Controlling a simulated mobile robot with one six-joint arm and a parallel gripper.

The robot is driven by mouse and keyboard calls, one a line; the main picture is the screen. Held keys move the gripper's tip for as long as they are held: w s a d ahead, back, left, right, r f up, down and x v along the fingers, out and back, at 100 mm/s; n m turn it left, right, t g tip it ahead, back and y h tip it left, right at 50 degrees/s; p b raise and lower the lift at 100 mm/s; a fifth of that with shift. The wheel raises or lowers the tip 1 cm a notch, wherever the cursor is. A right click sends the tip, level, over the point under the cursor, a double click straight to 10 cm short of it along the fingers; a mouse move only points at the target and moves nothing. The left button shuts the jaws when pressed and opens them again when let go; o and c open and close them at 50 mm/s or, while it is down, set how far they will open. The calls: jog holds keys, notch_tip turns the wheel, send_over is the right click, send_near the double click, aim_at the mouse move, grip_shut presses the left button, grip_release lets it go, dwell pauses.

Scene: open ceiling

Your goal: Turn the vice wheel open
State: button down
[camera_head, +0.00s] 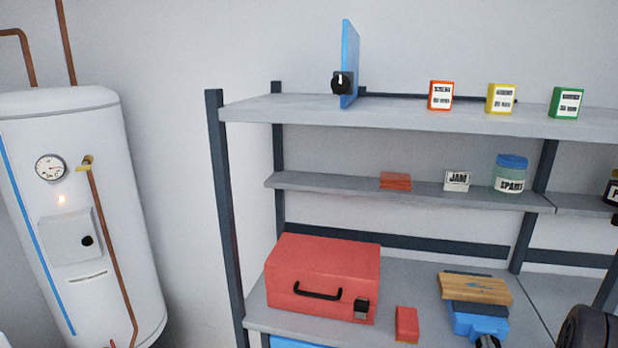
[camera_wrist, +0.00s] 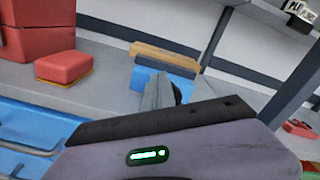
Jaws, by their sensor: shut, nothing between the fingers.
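The blue vice (camera_head: 480,322) sits on the workbench with a wooden block (camera_head: 475,289) at its top. In the wrist view the blue vice (camera_wrist: 148,80) and wooden block (camera_wrist: 165,57) show just beyond my gripper (camera_wrist: 160,80). My gripper is shut and empty, its fingers pointing toward the vice. The fingers cover part of the vice there, and I cannot tell whether they touch the wheel.
A red toolbox (camera_head: 320,275) and a small red box (camera_head: 407,324) stand left of the vice on the bench (camera_head: 400,270). Shelves above hold small boxes and a jar (camera_head: 510,173). A white boiler (camera_head: 80,210) stands at the left. Part of my arm shows at lower right.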

jog(key=shift+a+f+b, duration=0.2)
jog(key=shift+f+b, duration=0.05)
jog(key=shift+b, duration=0.6)
jog(key=shift+r, duration=0.2)
jog(key=b+v, duration=0.2)
jog(key=v, duration=0.4)
jog(key=shift+r+b, duration=0.25)
jog(key=shift+b, duration=0.1)
jog(key=shift+a, duration=0.15)
